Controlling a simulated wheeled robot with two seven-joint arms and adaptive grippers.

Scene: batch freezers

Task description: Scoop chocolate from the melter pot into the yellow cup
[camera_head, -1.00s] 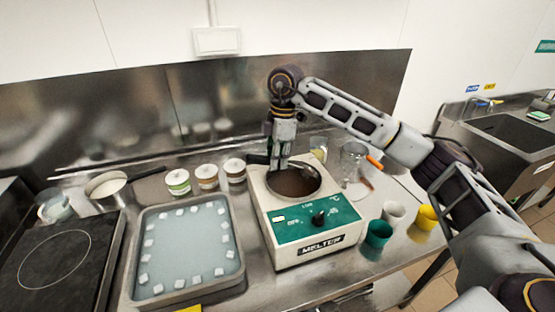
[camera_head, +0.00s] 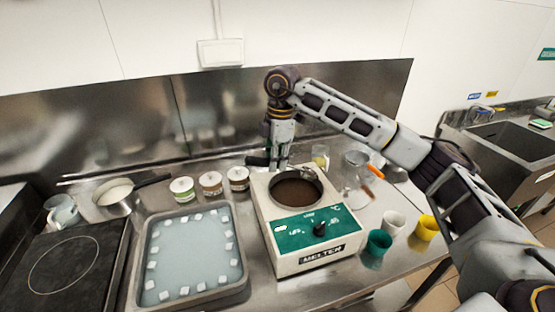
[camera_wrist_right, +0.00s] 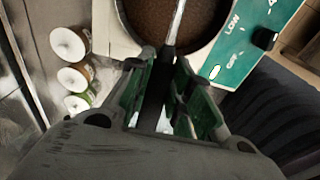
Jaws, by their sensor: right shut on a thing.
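The melter (camera_head: 312,238) stands in the middle of the counter, and brown chocolate (camera_head: 297,190) shows in its round pot. The yellow cup (camera_head: 427,228) stands upright at the counter's right end, well to the right of the melter. My right gripper (camera_head: 279,155) is at the pot's back left rim. It is shut on the dark handle of a scoop; the wrist view shows the scoop's metal shaft (camera_wrist_right: 176,22) running from between the fingers (camera_wrist_right: 162,88) over the chocolate. My left gripper is not in view.
A green cup (camera_head: 377,243) and a white cup (camera_head: 393,222) stand between the melter and the yellow cup. A glass jug (camera_head: 356,165) is behind. Left are a tray with white cubes (camera_head: 243,284), several lidded jars (camera_head: 211,184), a saucepan (camera_head: 114,192) and a hob (camera_head: 75,262).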

